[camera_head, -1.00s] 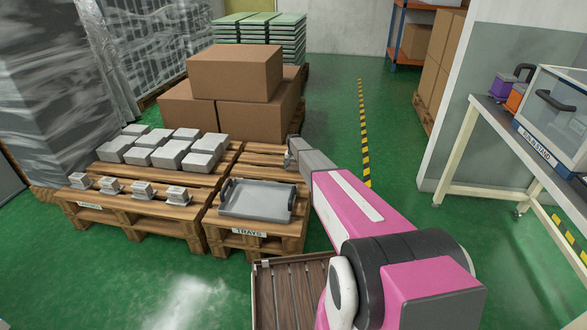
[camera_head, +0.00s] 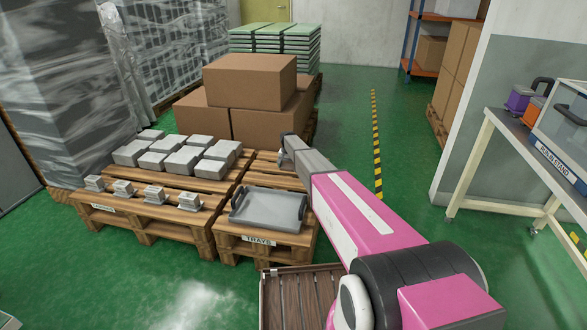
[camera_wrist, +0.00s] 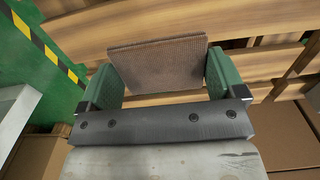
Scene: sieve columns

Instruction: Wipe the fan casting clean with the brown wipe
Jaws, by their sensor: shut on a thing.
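My gripper (camera_wrist: 160,78) has green fingers and is shut on the brown wipe (camera_wrist: 158,62), a flat textured cloth held between them in the wrist view. In the head view my arm reaches forward over the back of the trays pallet, and the wipe is hidden there. No thing is clearly recognisable as the fan casting. Several small grey castings (camera_head: 154,194) stand in a row on the left pallet (camera_head: 150,213). Larger grey blocks (camera_head: 179,161) stand behind them.
A grey tray (camera_head: 268,209) lies on the trays pallet (camera_head: 222,244), right of the castings. Cardboard boxes (camera_head: 250,80) are stacked behind. A dark slatted crate (camera_head: 300,295) is at the lower middle. A run-in stand (camera_head: 556,160) is on the right. Green floor is open between.

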